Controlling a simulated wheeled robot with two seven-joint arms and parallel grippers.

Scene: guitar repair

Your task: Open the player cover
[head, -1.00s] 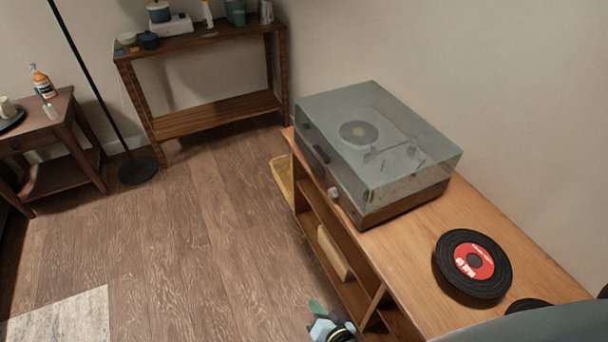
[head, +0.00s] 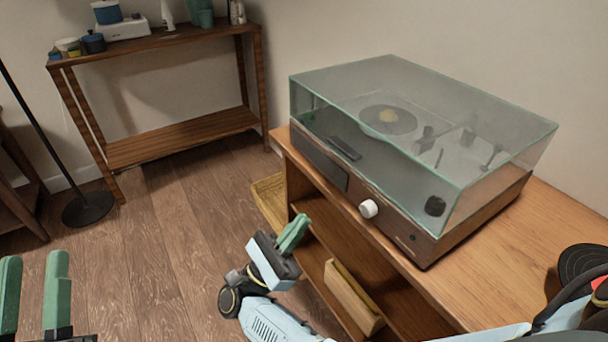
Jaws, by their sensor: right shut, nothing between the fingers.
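The record player (head: 408,240) stands on the wooden cabinet, with a brown base and a white knob on its front. Its clear greenish cover (head: 430,95) is down over the base; a record and the tonearm show through it. My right gripper (head: 300,224) is shut and empty, in front of and below the player's front left part, apart from the cover. My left gripper (head: 34,285) is at the lower left edge over the floor, its two green fingers apart with nothing between them, far from the player.
The cabinet (head: 560,230) has open shelves with a tan item (head: 350,295) inside. Black records (head: 582,262) lie on its top at the right. A wooden shelf table (head: 180,150) and lamp stand (head: 88,208) are behind; floor between is clear.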

